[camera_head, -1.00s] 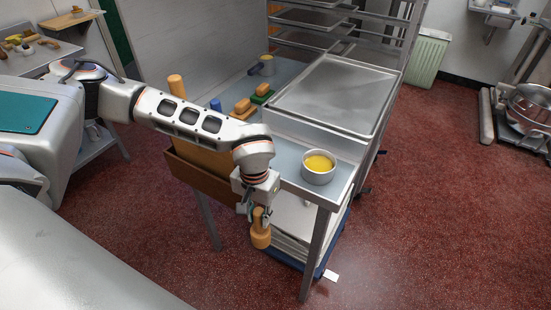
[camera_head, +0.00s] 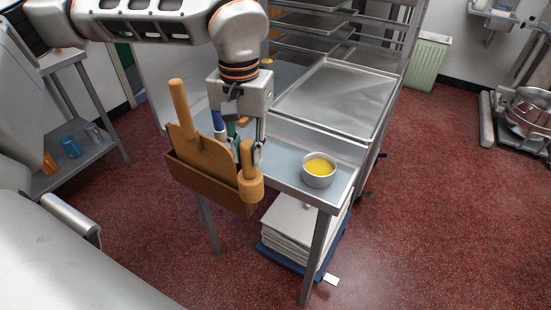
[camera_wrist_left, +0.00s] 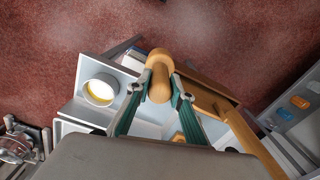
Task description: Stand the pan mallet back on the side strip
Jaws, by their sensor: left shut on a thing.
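The pan mallet (camera_head: 250,186), of light wood, hangs upright with its head down and handle up. My left gripper (camera_head: 246,153) is shut on its handle. The head overlaps the right end of the wooden holder in the head view; I cannot tell whether they touch. The left wrist view shows the mallet head (camera_wrist_left: 159,58) beyond the fingertips (camera_wrist_left: 161,93). The side strip (camera_head: 284,172) is the narrow grey surface right of the mallet, partly hidden by my gripper. My right gripper is not in view.
A metal tray (camera_head: 335,95) lies behind. A wooden holder (camera_head: 200,182) with a long-handled board (camera_head: 197,150) hangs at the front. Bare strip lies between gripper and bowl.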

